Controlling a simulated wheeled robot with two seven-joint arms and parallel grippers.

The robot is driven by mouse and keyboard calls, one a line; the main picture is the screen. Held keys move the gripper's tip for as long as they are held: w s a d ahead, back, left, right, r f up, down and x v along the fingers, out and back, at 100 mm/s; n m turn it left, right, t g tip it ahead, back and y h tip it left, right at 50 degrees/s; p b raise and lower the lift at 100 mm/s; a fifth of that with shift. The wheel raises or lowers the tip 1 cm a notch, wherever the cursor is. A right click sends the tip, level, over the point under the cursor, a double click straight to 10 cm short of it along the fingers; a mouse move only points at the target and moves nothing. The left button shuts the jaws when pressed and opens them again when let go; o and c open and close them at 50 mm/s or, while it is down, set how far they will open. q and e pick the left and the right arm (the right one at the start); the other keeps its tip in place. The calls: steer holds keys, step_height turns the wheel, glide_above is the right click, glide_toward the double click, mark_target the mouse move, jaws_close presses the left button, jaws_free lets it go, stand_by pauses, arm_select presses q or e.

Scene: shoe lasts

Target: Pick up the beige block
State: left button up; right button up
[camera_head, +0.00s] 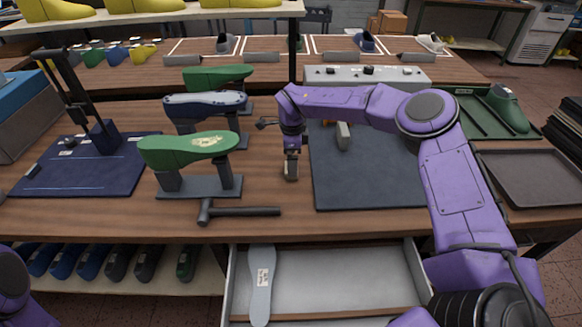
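My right arm is the purple one reaching in from the right. Its gripper (291,165) points down at the wooden table, just left of the dark mat. A small beige block (291,172) shows at the fingertips, low at the table surface. The fingers cover part of it, and I cannot tell whether they are closed on it or only around it. Another pale, narrow piece (343,136) stands on the dark mat (368,185), to the right of the gripper. My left gripper is out of view; only a bit of that arm shows at the lower left.
A green shoe last on a stand (190,148) and a hammer (238,211) lie left of the gripper. A dark blue last (205,103) stands behind. An open drawer (345,268) holds a pale insole (262,285). A grey tray (530,177) is at the right.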

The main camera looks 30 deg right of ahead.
step_height(320, 180, down, 4)
steer(key=shift+w+f+p, duration=0.1)
steer(key=shift+f+p, duration=0.1)
steer(key=shift+p, duration=0.45)
steer(key=c, duration=1.1)
steer(key=shift+o, duration=0.2)
steer(key=shift+r, duration=0.1)
steer(key=shift+w+r, duration=0.1)
steer(key=shift+r, duration=0.45)
steer(key=s+a+r+b, duration=0.6)
steer(key=s+a+r, duration=0.2)
steer(key=s+r, duration=0.4)
